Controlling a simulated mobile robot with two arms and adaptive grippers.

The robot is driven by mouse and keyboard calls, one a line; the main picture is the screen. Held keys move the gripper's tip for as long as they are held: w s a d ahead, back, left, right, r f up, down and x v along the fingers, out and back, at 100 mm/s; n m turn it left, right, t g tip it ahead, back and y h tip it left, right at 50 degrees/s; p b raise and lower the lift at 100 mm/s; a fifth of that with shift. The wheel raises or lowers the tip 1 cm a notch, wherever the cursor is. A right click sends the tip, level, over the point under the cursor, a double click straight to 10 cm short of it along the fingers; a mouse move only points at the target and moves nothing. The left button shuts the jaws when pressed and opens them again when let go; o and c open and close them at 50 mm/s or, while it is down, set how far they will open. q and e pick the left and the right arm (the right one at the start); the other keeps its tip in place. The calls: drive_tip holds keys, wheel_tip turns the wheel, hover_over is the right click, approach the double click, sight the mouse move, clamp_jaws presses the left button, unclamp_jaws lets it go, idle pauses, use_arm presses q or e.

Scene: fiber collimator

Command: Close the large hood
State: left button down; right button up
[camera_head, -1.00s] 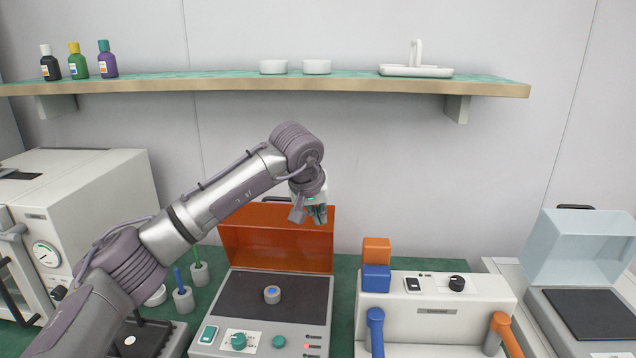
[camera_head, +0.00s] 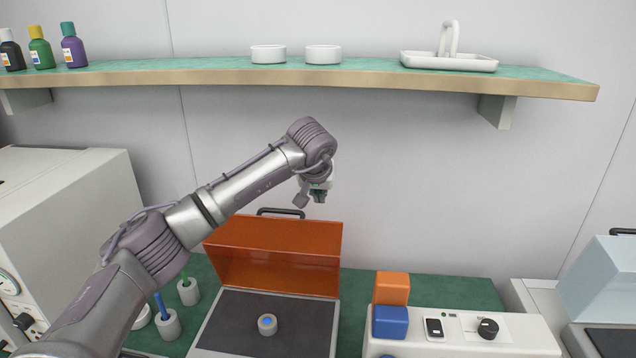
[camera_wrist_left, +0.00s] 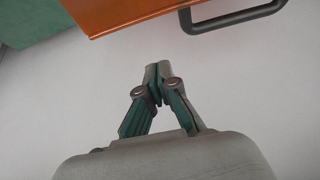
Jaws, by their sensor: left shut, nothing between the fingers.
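An orange translucent hood (camera_head: 275,262) stands raised open at the back of a grey device with a dark plate (camera_head: 238,318). A dark handle (camera_head: 290,211) sits on its upper edge. My left gripper (camera_head: 319,196) hangs above the hood's top right corner, apart from it. In the left wrist view its fingers (camera_wrist_left: 157,68) are shut and empty. That view also shows the hood's orange edge (camera_wrist_left: 130,15) and the handle (camera_wrist_left: 240,20) beyond the fingertips, not touching them. A pale blue hood (camera_head: 605,275) is raised at the right, cut by the frame. My right gripper is not in view.
A small round piece (camera_head: 267,325) sits on the dark plate. An orange block (camera_head: 392,288) and a blue block (camera_head: 390,322) stand on a white device (camera_head: 463,327) to the right. A shelf (camera_head: 210,90) runs above my arm. The wall behind the hood is bare.

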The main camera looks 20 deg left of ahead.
use_arm(q)
drive_tip(key=f, duration=0.1)
drive_tip(key=s+f+p, duration=0.1)
drive_tip(key=f, duration=0.1)
drive_tip(key=shift+d, duration=0.1)
drive_tip(key=shift+s+d+f+p, duration=0.15)
drive_tip(key=shift+s+f+p, duration=0.05)
drive_tip(key=shift+s+p, duration=0.3)
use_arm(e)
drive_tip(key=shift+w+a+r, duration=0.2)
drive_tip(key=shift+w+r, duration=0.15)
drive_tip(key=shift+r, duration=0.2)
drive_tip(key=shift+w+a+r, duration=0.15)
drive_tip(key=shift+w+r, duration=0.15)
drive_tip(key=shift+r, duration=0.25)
use_arm(q)
drive_tip(key=shift+s, duration=0.2)
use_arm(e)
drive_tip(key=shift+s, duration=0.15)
